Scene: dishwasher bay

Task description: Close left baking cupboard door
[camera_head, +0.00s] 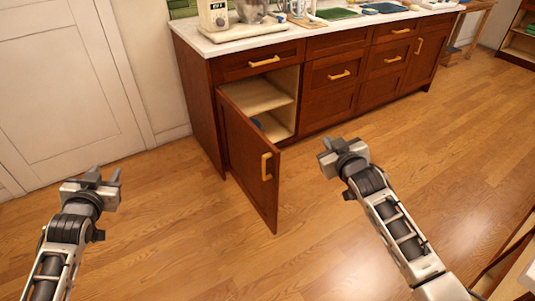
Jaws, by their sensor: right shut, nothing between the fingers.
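The left baking cupboard door (243,160) is a reddish-brown panel at the left end of the base cabinet. It stands wide open, swung out from its left edge over the floor.
The cabinet's drawers (333,72) and right door (421,55) are shut. A white counter (270,37) above carries a mixer-like appliance (214,14) and several other items. A white door (65,90) is at the left. The wooden floor (180,230) around the open door is clear.

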